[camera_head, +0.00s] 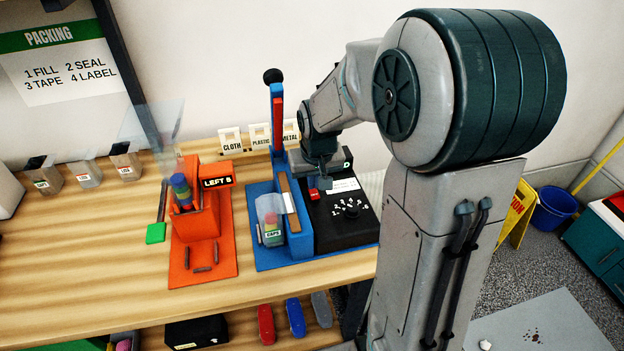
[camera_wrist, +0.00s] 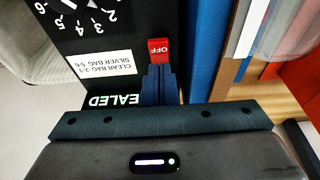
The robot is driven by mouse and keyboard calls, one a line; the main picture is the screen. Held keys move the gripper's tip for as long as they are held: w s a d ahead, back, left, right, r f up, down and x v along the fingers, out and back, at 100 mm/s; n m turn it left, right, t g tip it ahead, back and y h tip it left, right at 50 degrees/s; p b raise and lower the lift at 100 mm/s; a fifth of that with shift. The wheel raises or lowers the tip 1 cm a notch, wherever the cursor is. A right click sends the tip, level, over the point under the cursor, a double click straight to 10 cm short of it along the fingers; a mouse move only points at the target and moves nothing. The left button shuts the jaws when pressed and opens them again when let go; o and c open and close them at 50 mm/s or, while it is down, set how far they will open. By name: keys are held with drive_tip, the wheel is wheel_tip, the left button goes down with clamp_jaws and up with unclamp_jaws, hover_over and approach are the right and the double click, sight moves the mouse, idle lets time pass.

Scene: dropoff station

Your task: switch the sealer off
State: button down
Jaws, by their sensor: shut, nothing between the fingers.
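The sealer is a blue frame (camera_head: 297,240) with a black control box (camera_head: 350,232) on its right side. Its red and blue lever (camera_head: 277,115) stands upright with a black knob on top. The red switch shows in the wrist view (camera_wrist: 158,47), with "OFF" on its face, and as a small red spot in the head view (camera_head: 314,194). My gripper (camera_wrist: 160,72) is shut and empty, its blue fingertips right at the edge of the switch; whether they touch it I cannot tell. In the head view my gripper (camera_head: 320,178) is above the box's back left part.
A numbered dial (camera_head: 350,209) and a white bag-setting label (camera_wrist: 100,64) are on the box. A clear bag marked "CAPS" (camera_head: 271,221) is at the sealer's left. An orange stand (camera_head: 203,225) is further left. Cloth, plastic and metal signs (camera_head: 231,140) stand behind.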

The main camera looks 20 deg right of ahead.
drive_tip(key=r+p, duration=0.2)
drive_tip(key=r, duration=0.1)
drive_tip(key=r+p, duration=0.1)
drive_tip(key=shift+w+r, duration=0.25)
drive_tip(key=shift+w, duration=0.1)
drive_tip(key=w+b+v, duration=0.1)
drive_tip(key=v, duration=0.8)
drive_tip(key=shift+r, duration=0.2)
drive_tip(key=s+a+f, duration=0.1)
drive_tip(key=s+f, duration=0.1)
drive_tip(key=s, duration=0.8)
drive_tip(key=s+f, duration=0.2)
drive_tip(key=s, duration=0.7)
drive_tip(key=p, duration=0.1)
approach(314, 193)
drive_tip(key=x, duration=0.3)
drive_tip(key=p+x, duration=0.1)
drive_tip(key=x, duration=0.1)
drive_tip(key=shift+s+a+f, duration=0.1)
drive_tip(key=shift+s+a, duration=0.15)
drive_tip(key=shift+a, duration=0.05)
drive_tip(key=shift+s+f, duration=0.1)
drive_tip(key=shift+f, duration=0.45)
